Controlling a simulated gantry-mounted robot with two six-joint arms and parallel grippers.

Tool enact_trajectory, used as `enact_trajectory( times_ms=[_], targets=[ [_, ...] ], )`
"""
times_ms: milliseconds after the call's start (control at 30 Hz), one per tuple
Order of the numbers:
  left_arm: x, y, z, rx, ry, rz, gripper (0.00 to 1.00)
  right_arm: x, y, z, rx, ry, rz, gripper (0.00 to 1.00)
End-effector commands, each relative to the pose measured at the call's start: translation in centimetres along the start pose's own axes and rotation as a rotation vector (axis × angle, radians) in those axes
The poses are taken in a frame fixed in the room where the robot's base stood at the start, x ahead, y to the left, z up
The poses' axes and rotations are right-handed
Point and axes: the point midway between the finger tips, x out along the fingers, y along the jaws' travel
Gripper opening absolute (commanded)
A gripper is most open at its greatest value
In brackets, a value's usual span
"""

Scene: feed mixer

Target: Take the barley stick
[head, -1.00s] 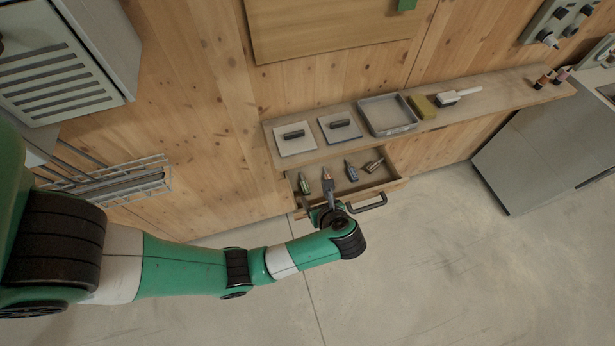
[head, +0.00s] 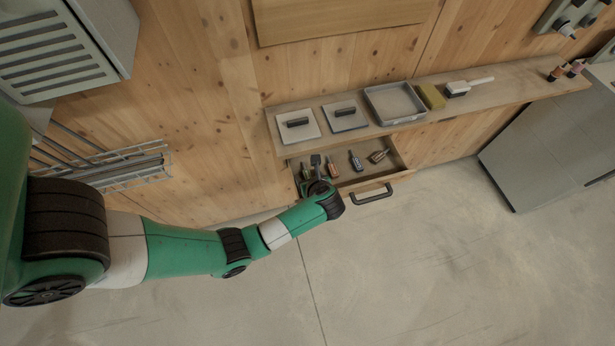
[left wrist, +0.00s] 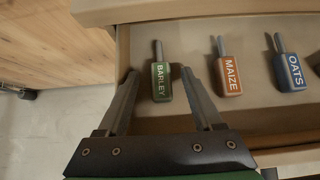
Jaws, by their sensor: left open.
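My left gripper (left wrist: 158,74) is open and empty. In the left wrist view its two fingers lie on either side of the barley stick, with no visible contact; the height between them is hard to tell. In the head view the gripper is over the drawer's left end. My right gripper is not in view.
The orange maize stick (left wrist: 228,76) and blue oats stick (left wrist: 289,72) lie to the right of the barley stick. Another stick (head: 379,155) lies further right. A shelf (head: 300,151) with a grey tray (head: 395,118) is above the drawer. Open floor lies in front.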

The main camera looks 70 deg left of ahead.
Motion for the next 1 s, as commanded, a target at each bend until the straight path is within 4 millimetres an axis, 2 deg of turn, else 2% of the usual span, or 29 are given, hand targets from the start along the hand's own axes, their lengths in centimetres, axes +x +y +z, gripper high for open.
enact_trajectory(
  times_ms=[200,500,600,1000],
  targets=[
    [0.06,-0.07,0.06,0.0,0.0,-0.002,0.68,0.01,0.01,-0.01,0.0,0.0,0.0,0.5],
    [0.04,-0.06,0.06,0.0,-0.001,-0.002,0.14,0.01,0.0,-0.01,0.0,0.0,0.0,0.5],
    [0.04,-0.06,0.06,0.0,-0.001,-0.002,0.0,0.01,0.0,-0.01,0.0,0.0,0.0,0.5],
    [-0.2,-0.07,0.3,-0.001,-0.001,-0.002,0.0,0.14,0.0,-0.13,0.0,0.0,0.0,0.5]
  ],
)
